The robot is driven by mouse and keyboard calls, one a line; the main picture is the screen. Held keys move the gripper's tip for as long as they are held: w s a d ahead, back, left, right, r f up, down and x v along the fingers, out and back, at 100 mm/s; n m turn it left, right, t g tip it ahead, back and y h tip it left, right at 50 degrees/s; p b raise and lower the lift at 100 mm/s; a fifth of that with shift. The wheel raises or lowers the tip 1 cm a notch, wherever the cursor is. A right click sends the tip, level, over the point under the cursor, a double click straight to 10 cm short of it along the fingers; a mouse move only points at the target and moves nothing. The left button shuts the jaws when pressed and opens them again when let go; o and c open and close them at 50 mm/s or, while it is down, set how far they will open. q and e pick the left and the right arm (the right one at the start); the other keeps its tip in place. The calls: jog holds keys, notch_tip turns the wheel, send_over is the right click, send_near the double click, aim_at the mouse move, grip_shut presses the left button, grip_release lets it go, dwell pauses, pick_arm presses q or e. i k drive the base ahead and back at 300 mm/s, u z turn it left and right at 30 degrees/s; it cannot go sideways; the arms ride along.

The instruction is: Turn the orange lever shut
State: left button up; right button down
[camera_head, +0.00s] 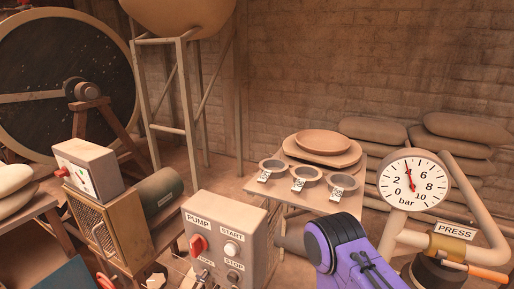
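The orange lever (487,273) is at the lower right edge of the head view. Its orange grip points right and slightly down, and a pale metal shank joins it to a fitting on the left. It sits just below the PRESS sign (455,230), by a brass-coloured collar (446,247) on the pale pipe (487,226). No gripper fingers show in the head view, and nothing is seen touching the lever. The foot of the valve is cut off by the bottom edge.
A pressure gauge (413,180) stands above the lever, its needle near upright. A grey PUMP box (228,240) with a red knob and START and STOP buttons stands left. A small table (290,193) holds three labelled cups and stacked plates. Sacks (460,160) lie behind the gauge.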

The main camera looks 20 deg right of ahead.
aim_at(496, 276)
jog(key=z, duration=0.05)
jog(key=k, duration=0.45)
jog(key=z, duration=3.1)
jog(key=k, duration=0.9)
jog(key=u, duration=0.9)
jog(key=i, duration=1)
jog(key=u, duration=0.25)
jog(key=k, duration=0.35)
jog(key=z, duration=0.8)
